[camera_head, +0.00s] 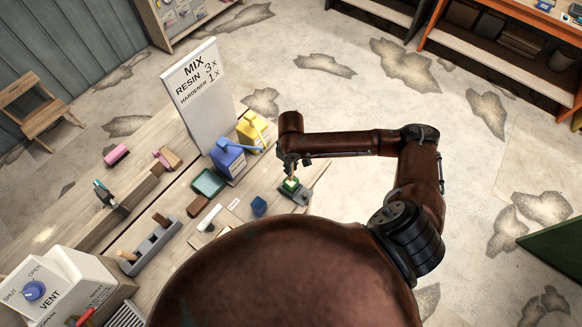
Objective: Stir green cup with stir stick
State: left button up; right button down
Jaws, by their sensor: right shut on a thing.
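The green cup (289,187) stands on a small grey device (301,196) like a scale, near the right end of the workbench. My right gripper (291,171) points down just above the cup and is shut. A small pale piece, which looks like the stir stick (291,181), shows below its fingertips at the cup's mouth. Most of the stick is hidden by the gripper and the cup, so I cannot tell how deep it sits. My left gripper is not in view.
A blue jug (228,158) and a yellow jug (252,131) stand behind, by the white MIX sign (198,90). A blue cup (259,206) is left of the scale. A green tray (208,183), a grey rack (150,246) and a VENT box (62,292) lie further left.

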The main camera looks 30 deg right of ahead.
jog(key=shift+f+b, duration=1)
jog(key=shift+f, duration=2.7)
